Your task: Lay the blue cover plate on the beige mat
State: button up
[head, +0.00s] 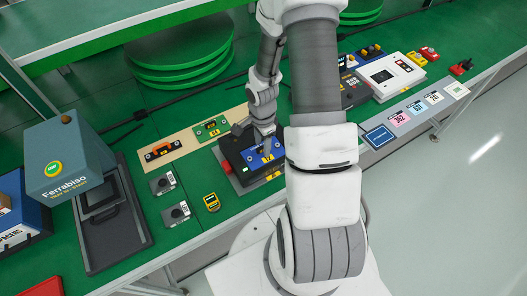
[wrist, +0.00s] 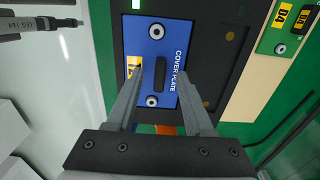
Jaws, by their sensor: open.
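The blue cover plate (head: 277,153) lies on a dark fixture (head: 231,152) near the middle of the green bench. In the wrist view the plate (wrist: 143,40) has a raised black handle (wrist: 159,72), screws and a yellow label. My gripper (wrist: 160,70) is open, with one finger on each side of the handle; whether the fingers touch it cannot be told. In the head view my gripper (head: 264,143) is over the plate, and my arm hides part of the fixture. The beige mat (head: 186,139) lies left of the fixture and also shows in the wrist view (wrist: 242,98).
On the mat are an orange-and-black part (head: 160,150) and a green board (head: 211,128). A red button (head: 227,167) is on the fixture's left side. Two grey boxes and a yellow meter (head: 211,202) stand in front. The Ferrabiso press (head: 68,160) is at far left.

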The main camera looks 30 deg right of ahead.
jog(key=shift+f, duration=0.1)
grip_shut()
dwell(0.6)
